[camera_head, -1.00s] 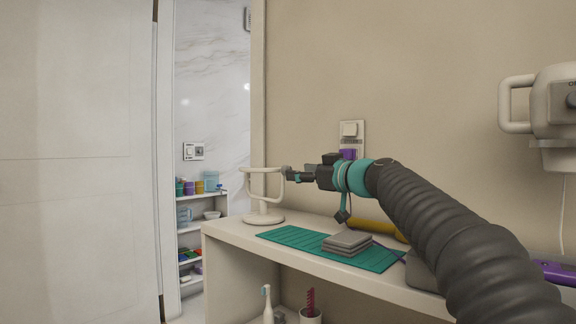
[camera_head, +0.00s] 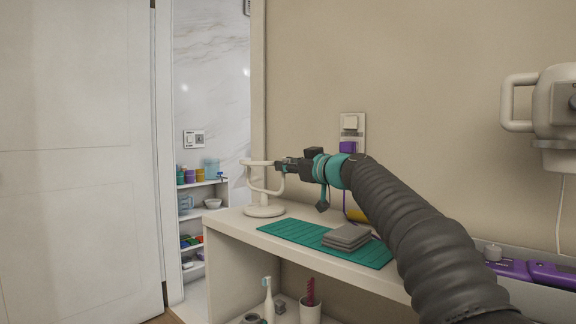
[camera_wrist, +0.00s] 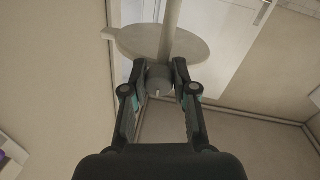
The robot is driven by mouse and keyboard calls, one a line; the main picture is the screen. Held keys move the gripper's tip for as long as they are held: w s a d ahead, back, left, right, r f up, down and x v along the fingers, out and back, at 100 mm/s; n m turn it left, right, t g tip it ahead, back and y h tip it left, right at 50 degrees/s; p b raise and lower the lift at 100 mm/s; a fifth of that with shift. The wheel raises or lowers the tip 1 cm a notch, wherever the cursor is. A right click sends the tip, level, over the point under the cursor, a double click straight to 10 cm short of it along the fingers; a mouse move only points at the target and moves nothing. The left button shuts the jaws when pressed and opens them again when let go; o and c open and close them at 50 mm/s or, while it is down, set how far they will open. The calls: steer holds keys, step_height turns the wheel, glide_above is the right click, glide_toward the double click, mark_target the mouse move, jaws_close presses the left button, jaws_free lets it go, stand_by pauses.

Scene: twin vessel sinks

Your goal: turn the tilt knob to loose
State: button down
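A white stand (camera_head: 265,211) with a round base, a post and a U-shaped yoke stands at the left end of the counter. A grey round knob (camera_wrist: 159,79) on its side shows in the wrist view, with a small pale mark on its near face. My gripper (camera_head: 281,166) is level with the upper yoke, at its right side. In the wrist view my gripper (camera_wrist: 160,72) has one finger on each side of the knob. The gaps are very small, and I cannot tell whether the fingers press on it. In the head view the fingers hide the knob.
A teal mat (camera_head: 293,230) with grey folded cloths (camera_head: 346,237) lies on the counter to the right. A wall switch panel (camera_head: 351,124) is behind my arm. A door (camera_head: 75,160) and low shelves (camera_head: 203,196) are at left. A toothbrush (camera_head: 267,296) stands below.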

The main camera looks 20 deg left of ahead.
steer(key=shift+m, duration=1.5)
steer(key=c, duration=0.9)
jaws_free()
steer(key=v, duration=1.2)
steer(key=shift+r, duration=0.15)
